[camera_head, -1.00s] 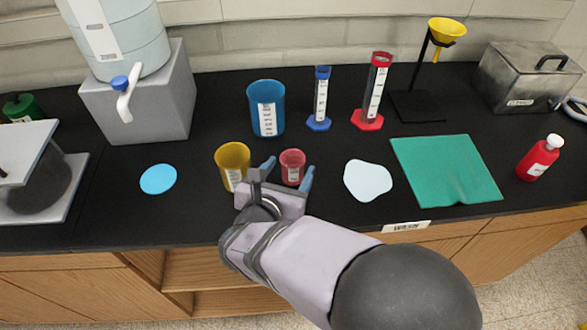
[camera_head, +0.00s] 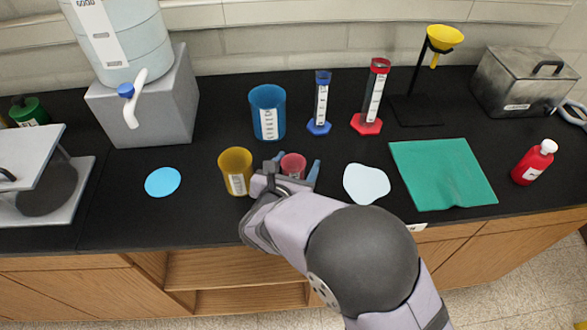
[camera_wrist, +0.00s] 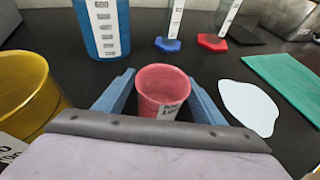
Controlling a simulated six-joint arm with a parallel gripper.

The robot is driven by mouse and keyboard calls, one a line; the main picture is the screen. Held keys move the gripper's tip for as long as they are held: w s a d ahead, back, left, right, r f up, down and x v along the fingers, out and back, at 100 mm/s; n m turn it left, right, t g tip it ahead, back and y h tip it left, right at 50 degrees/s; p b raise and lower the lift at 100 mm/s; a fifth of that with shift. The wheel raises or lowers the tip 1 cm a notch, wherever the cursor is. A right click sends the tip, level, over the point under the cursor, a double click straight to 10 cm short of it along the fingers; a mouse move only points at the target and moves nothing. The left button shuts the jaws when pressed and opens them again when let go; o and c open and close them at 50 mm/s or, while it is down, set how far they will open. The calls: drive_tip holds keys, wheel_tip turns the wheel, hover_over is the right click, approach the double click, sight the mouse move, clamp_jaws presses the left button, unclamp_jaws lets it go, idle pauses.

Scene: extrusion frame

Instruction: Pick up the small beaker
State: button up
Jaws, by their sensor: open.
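The small beaker is the red one (camera_head: 293,164), upright on the black bench, with a white label low on its side. In the wrist view the red beaker (camera_wrist: 162,90) stands between the two blue fingers, with a gap on each side. My gripper (camera_head: 296,170) is open around it at low height, and its grey body hides the beaker's lower front in the head view. The gripper also shows in the wrist view (camera_wrist: 162,100). A larger yellow beaker (camera_head: 236,172) stands just left of the gripper, and a taller blue beaker (camera_head: 267,112) stands behind.
A blue cylinder (camera_head: 320,103) and a red cylinder (camera_head: 372,97) stand behind to the right. A pale puddle-shaped sheet (camera_head: 366,183) and a green cloth (camera_head: 443,174) lie to the right. A blue disc (camera_head: 163,182) lies left of the yellow beaker.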

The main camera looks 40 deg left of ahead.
drive_tip(key=shift+w+a+f, duration=0.15)
drive_tip(key=shift+w+f, duration=0.05)
drive_tip(key=shift+w, duration=0.2)
drive_tip(key=c, duration=1.2)
drive_tip(key=shift+c, duration=0.2)
drive_tip(key=shift+r, duration=0.3)
wheel_tip(320, 180, up, 9)
drive_tip(key=b, duration=0.1)
drive_tip(key=shift+r, duration=0.15)
drive_tip(key=shift+r, duration=0.1)
